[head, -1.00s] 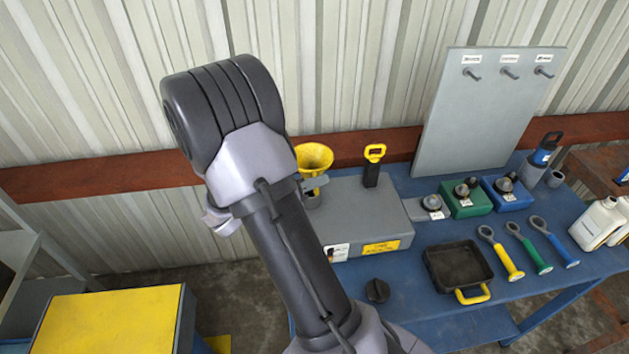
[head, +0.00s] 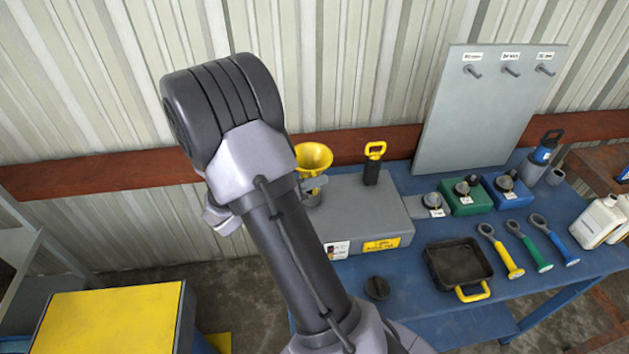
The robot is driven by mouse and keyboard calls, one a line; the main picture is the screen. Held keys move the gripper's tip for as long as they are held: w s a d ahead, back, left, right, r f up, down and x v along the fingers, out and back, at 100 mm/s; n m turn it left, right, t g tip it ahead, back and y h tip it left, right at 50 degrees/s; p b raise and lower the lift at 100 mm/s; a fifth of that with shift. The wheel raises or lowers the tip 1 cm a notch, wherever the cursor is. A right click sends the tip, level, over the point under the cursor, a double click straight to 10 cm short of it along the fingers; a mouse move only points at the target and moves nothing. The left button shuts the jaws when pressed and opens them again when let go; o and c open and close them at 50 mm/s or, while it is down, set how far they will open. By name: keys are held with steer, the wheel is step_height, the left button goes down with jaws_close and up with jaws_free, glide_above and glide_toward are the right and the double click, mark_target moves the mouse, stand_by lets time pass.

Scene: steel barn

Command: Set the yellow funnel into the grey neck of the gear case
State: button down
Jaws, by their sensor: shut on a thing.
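The yellow funnel (head: 314,155) stands upright with its wide mouth up, at the left end of the grey gear case (head: 362,212). My gripper (head: 314,186) shows only in part beside my forearm and is shut on the funnel below its cone. The grey neck is mostly hidden behind my gripper and arm. The funnel is over or in the neck's place; I cannot tell how far its spout is inside.
A black dipstick with a yellow handle (head: 374,162) stands on the case. A black cap (head: 377,288) and a black drip pan (head: 458,266) lie on the blue bench (head: 410,277). Coloured wrenches, small blocks and white bottles (head: 598,222) are at the right.

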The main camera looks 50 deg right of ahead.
steer(key=shift+f, duration=0.1)
steer(key=shift+f+b, duration=1.8)
steer(key=shift+f, duration=0.8)
steer(key=c, duration=1.3)
jaws_free()
steer(key=shift+o, duration=0.2)
steer(key=p+v, duration=0.3)
steer(key=v, duration=1.4)
steer(key=shift+a, duration=0.25)
steer(key=shift+r, duration=0.25)
